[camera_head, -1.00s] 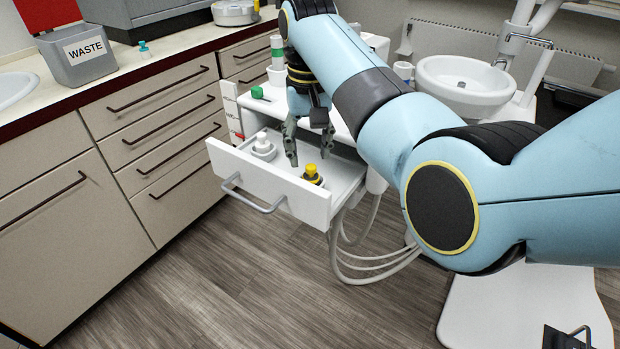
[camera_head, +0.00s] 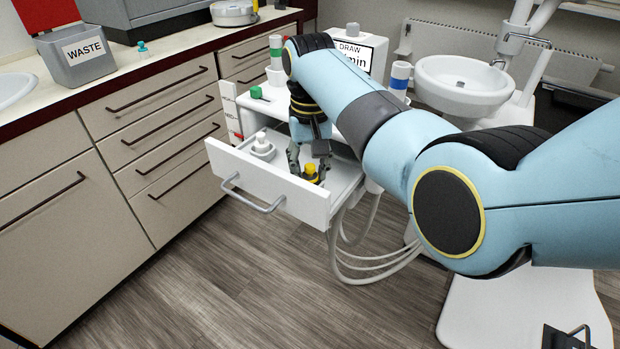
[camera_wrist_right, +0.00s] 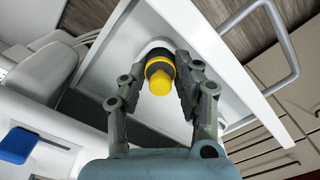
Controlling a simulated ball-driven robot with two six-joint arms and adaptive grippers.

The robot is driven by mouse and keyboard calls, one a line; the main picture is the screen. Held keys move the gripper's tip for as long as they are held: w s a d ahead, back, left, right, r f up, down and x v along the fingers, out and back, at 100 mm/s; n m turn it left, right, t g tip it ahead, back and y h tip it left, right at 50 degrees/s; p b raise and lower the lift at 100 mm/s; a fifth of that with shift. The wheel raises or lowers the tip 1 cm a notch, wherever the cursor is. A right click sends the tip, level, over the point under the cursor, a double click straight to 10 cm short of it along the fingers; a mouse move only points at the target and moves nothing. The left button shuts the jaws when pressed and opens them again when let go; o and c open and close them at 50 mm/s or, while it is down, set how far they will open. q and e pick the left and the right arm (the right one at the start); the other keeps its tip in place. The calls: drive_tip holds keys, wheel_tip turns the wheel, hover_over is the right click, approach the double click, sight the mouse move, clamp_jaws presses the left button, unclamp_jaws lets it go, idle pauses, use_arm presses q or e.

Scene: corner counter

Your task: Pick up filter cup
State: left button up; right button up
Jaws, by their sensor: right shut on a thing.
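The filter cup, with a yellow top and dark ring (camera_head: 311,170), sits in the open white drawer (camera_head: 262,183). My right gripper (camera_head: 308,176) reaches down into the drawer with its fingers on either side of the cup. In the right wrist view the yellow and dark cup (camera_wrist_right: 160,72) is between the fingertips of the right gripper (camera_wrist_right: 160,78), and they are shut on it. The cup's lower part is partly hidden. My left gripper is not in view.
A white-topped cup (camera_head: 263,146) stands in the same drawer to the left. The drawer's front panel and its handle (camera_head: 252,194) stand nearby. Hoses hang below the drawer.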

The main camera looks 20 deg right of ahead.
sight(310, 165)
drive_tip(key=shift+r, duration=0.55)
wheel_tip(310, 165, up, 3)
drive_tip(key=shift+f, duration=0.1)
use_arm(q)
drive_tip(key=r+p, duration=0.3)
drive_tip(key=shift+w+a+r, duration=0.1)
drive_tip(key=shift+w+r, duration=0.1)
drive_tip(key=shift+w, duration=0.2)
use_arm(e)
drive_tip(key=s+d+r, duration=0.7)
drive_tip(key=d, duration=0.2)
drive_tip(key=shift+s, duration=0.1)
